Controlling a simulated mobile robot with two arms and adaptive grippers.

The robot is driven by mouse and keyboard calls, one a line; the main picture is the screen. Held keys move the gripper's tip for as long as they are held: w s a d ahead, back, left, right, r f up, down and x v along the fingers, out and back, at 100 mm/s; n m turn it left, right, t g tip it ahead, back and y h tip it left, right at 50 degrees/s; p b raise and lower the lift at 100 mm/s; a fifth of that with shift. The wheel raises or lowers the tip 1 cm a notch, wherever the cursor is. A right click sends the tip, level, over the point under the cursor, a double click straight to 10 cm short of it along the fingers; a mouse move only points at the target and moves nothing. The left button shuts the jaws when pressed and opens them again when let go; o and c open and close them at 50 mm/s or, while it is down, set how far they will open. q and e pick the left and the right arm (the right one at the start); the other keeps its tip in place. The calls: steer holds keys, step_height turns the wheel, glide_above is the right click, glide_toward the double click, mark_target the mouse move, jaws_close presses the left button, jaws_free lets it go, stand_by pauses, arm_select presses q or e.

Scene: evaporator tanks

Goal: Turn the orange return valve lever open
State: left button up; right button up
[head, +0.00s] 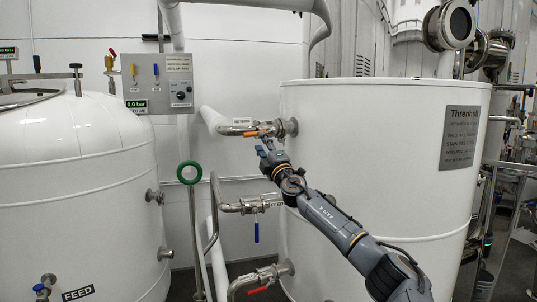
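The orange return valve lever (251,134) is on the upper pipe labelled RETURN, at the left side of the large white tank. It lies roughly level, along the pipe. My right gripper (265,147) is just below and at the right end of the lever, close to the valve. I cannot tell whether it touches the lever, or whether its small dark fingers are open or shut. My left gripper is not in view.
The large white tank (370,135) stands right behind my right arm. Below are a blue lever (256,232) hanging down on the feed pipe and a red lever (258,290). A green handwheel (189,172) stands left, before another white tank (75,150).

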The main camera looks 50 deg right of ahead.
steer(key=shift+v, duration=2.4)
steer(key=shift+r, duration=0.1)
